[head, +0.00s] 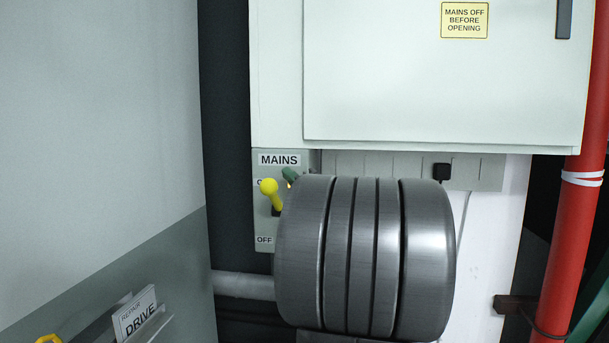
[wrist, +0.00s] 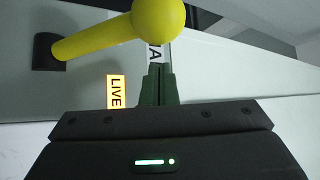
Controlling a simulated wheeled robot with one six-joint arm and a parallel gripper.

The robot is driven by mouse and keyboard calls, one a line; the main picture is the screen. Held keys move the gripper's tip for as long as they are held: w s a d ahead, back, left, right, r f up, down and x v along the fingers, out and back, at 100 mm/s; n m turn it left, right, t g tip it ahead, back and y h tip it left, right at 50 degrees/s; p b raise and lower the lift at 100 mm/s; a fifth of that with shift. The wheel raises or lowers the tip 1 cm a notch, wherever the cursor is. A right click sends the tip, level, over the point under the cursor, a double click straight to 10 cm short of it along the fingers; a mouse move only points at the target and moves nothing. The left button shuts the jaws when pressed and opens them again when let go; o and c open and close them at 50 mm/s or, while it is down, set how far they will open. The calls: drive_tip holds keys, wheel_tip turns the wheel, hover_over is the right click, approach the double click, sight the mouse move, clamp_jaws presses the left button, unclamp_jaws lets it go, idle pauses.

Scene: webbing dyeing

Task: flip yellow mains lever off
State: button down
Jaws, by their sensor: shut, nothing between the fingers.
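The yellow mains lever (head: 272,194) has a ball knob and stands raised on the grey MAINS panel (head: 263,224), knob toward the upper mark, above the OFF label (head: 264,240). In the wrist view the lever (wrist: 100,38) runs from a dark slot at left to its large knob at top centre. My gripper (head: 290,174) shows only as green fingertips just right of the knob. In the wrist view my gripper's fingers (wrist: 157,72) are shut and empty, close beside the knob; contact cannot be told. The rest of the gripper is hidden in the head view.
An orange LIVE label (wrist: 116,91) shows beside the fingers. A white cabinet (head: 420,90) hangs above the panel. A red pipe (head: 575,220) stands at right, and a grey wall (head: 100,120) is at left. A card holder (head: 138,315) is at lower left.

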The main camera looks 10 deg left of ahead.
drive_tip(key=shift+s+a+f, duration=0.25)
drive_tip(key=shift+s+a, duration=0.05)
drive_tip(key=shift+s, duration=0.3)
drive_tip(key=shift+s+a+f, duration=0.25)
drive_tip(key=shift+s, duration=0.3)
drive_tip(key=shift+f, duration=0.15)
drive_tip(key=shift+s+f+n+y+b, duration=0.2)
drive_tip(key=shift+n+y+b, duration=0.1)
drive_tip(key=shift+b, duration=0.95)
